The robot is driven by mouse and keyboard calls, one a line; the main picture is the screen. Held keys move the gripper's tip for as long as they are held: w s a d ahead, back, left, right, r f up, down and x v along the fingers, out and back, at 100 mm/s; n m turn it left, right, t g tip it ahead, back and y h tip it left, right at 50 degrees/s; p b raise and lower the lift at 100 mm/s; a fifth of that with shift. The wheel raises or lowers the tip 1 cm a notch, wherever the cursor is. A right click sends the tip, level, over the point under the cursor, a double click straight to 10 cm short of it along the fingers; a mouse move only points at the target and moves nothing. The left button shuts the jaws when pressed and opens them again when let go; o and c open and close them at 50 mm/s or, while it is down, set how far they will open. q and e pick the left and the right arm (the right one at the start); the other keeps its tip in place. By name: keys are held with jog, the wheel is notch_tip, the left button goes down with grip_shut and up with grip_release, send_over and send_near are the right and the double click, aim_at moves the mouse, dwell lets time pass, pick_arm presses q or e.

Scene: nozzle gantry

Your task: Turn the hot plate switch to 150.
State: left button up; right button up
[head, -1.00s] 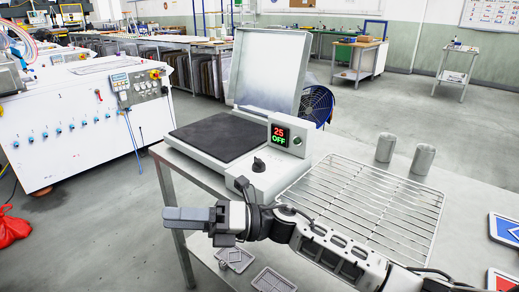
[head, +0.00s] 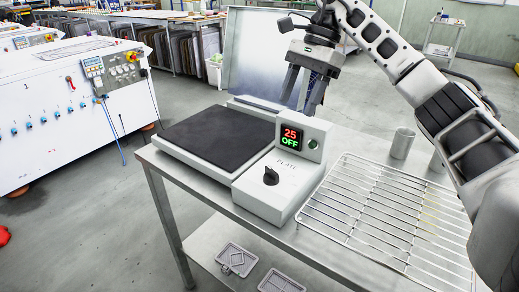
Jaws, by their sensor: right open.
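The hot plate (head: 215,134) is a grey unit with a dark flat plate and a raised metal lid (head: 252,55) behind it. Its display (head: 290,138) reads 25 in red and OFF in green. The black switch knob (head: 271,176) sits on the front control box (head: 262,197), beside the word PLATE. My right gripper (head: 299,109) hangs fingers down, open and empty, above the back of the control box and in front of the lid. It is apart from the knob, which is in plain view. My left gripper is not in view.
A wire rack (head: 385,218) lies on the table right of the hot plate. A metal cup (head: 402,143) stands behind the rack, with another partly hidden by my right arm. Small trays (head: 237,260) lie on the lower shelf.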

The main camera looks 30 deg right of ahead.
aim_at(272, 169)
jog(key=x, duration=1.5)
jog(key=shift+s+a+f, duration=0.15)
jog(key=shift+a+f, duration=0.15)
jog(key=c, duration=1)
